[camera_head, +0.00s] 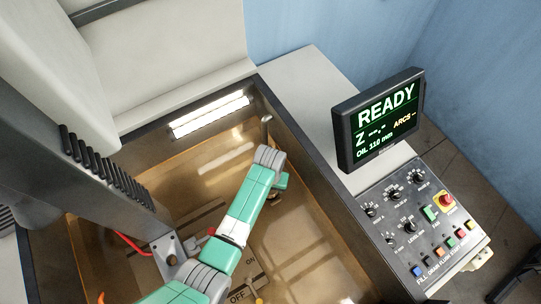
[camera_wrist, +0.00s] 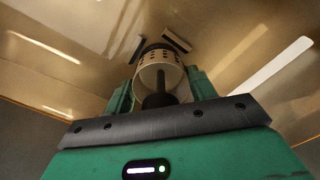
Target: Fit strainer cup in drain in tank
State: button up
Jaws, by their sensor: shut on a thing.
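The strainer cup (camera_wrist: 158,57) is a pale metal cylinder with a row of dark holes and a dark central stem. It shows in the middle of the wrist view, with its open end towards the camera. My gripper (camera_wrist: 160,88) is shut on it, with a green finger on each side. In the head view, part of my gripper (camera_head: 281,182) shows beside my arm, inside the tank (camera_head: 318,232); the cup is hidden there. I cannot make out the drain clearly in either view.
A lit strip (camera_head: 210,115) is on the tank's back wall. A machine head with a metal block (camera_head: 167,250) and red hose (camera_head: 132,243) stands at the left. A monitor (camera_head: 380,118) and a control panel (camera_head: 420,220) are outside the tank's right side.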

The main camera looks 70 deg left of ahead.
jog(key=shift+f, duration=0.55)
jog(key=shift+r, duration=0.2)
jog(key=shift+p, duration=0.6)
jog(key=shift+f, duration=0.15)
dwell(0.4)
jog(key=shift+f+b, duration=0.9)
jog(key=shift+f, duration=0.1)
jog(key=o, duration=1.6)
